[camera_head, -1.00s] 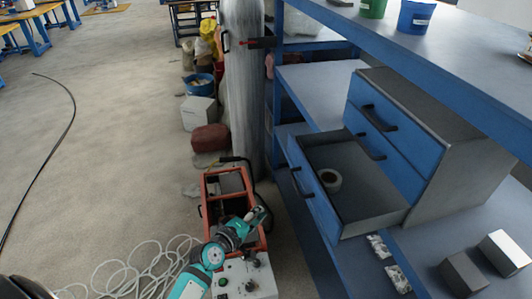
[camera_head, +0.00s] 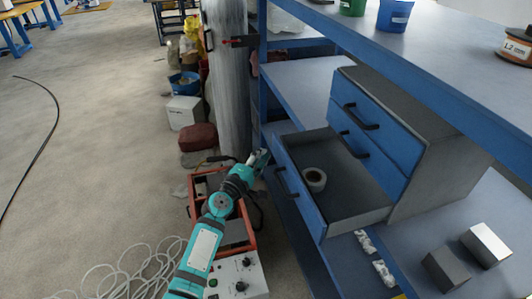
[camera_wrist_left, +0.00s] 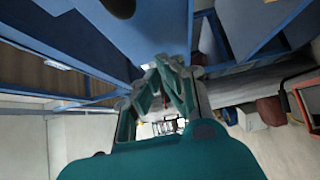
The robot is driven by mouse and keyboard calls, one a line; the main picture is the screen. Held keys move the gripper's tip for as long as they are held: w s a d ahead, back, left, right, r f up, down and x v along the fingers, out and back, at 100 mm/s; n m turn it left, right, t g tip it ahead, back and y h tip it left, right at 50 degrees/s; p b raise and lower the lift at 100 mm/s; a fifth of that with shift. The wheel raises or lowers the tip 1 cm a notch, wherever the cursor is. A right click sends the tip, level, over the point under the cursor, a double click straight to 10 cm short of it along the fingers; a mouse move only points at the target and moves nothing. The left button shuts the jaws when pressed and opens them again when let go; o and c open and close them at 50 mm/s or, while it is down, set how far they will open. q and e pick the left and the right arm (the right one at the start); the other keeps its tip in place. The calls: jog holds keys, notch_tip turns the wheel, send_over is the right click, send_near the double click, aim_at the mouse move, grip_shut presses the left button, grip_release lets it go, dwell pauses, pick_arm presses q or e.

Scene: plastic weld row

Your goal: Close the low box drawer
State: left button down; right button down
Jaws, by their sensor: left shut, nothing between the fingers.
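The low box drawer (camera_head: 350,203) is pulled out of the grey and blue drawer box, on the middle shelf. Its blue front has a dark handle (camera_head: 281,181) and faces left. My left gripper (camera_head: 259,160) is shut and empty. It is just left of the drawer front's far end, apart from the handle in the picture; whether it touches the front I cannot tell. In the left wrist view the shut fingers (camera_wrist_left: 168,72) point forward beside blue surfaces. My right gripper is not in view.
The upper drawers (camera_head: 374,140) are shut. A blue shelf upright (camera_head: 257,70) and a wrapped column (camera_head: 226,80) stand beyond the gripper. A red-framed machine (camera_head: 240,232) is on the floor below my left arm. Two small blocks (camera_head: 486,244) lie right of the drawer.

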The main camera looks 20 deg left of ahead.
pick_arm(q)
jog(key=shift+w+d, duration=0.45)
jog(key=shift+d, duration=0.3)
jog(key=shift+d, duration=0.1)
